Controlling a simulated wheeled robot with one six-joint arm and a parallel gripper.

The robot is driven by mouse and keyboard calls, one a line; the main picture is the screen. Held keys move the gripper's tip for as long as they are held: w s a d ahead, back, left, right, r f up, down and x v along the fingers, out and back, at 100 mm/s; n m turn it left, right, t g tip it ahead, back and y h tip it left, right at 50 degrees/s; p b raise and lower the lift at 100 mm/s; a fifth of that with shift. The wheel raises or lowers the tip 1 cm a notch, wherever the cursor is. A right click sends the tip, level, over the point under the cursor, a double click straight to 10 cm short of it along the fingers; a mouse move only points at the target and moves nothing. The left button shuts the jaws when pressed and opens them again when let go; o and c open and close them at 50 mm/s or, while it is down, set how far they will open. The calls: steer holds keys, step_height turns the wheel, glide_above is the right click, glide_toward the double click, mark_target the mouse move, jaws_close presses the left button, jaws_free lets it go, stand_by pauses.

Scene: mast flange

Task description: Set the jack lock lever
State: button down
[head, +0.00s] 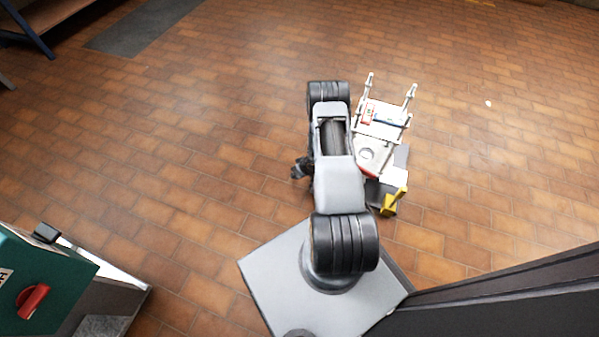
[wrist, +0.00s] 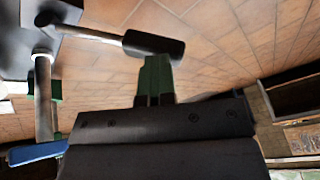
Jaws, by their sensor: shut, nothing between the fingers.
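In the wrist view, a lever with a pale rod and a thick black grip (wrist: 153,45) reaches in from the upper left. My gripper (wrist: 155,66) shows as narrow green fingers closed together with nothing between them. Its tips are right by the black grip; I cannot tell whether they touch it. In the head view, a white frame with posts (head: 382,125) stands on the floor right of my arm. The lever cannot be made out there, and my gripper is hidden.
A blue bar (wrist: 38,152) lies at the lower left of the wrist view. In the head view, a yellow part (head: 393,202) stands at the frame's near end. A green cabinet with a red knob (head: 33,300) is at the lower left. The tiled floor around is mostly clear.

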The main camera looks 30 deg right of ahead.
steer(key=s+a+r+p, duration=0.3)
steer(key=a+r+p, duration=0.2)
steer(key=r+p, duration=0.25)
steer(key=w+r+h+p, duration=0.25)
steer(key=r+p, duration=0.35)
steer(key=r, duration=1.4)
steer(key=w+r+h+p, duration=0.25)
steer(key=r+p, duration=0.45)
steer(key=r, duration=1.3)
steer(key=s+a+r+y+p, duration=0.1)
steer(key=s+a+r+p, duration=0.2)
steer(key=s+r, duration=0.3)
steer(key=s+a+r+y+p, duration=0.1)
steer(key=s+a+r+p, duration=0.3)
steer(key=r, duration=1.3)
steer(key=s+a+r+g+y+p, duration=0.1)
steer(key=s+a+r+p, duration=0.3)
steer(key=r, duration=0.7)
steer(key=s+p, duration=0.2)
steer(key=s, duration=0.1)
steer(key=shift+s+a+r+p, duration=0.15)
steer(key=shift+s+r+p, duration=0.1)
steer(key=shift+s+p, duration=0.15)
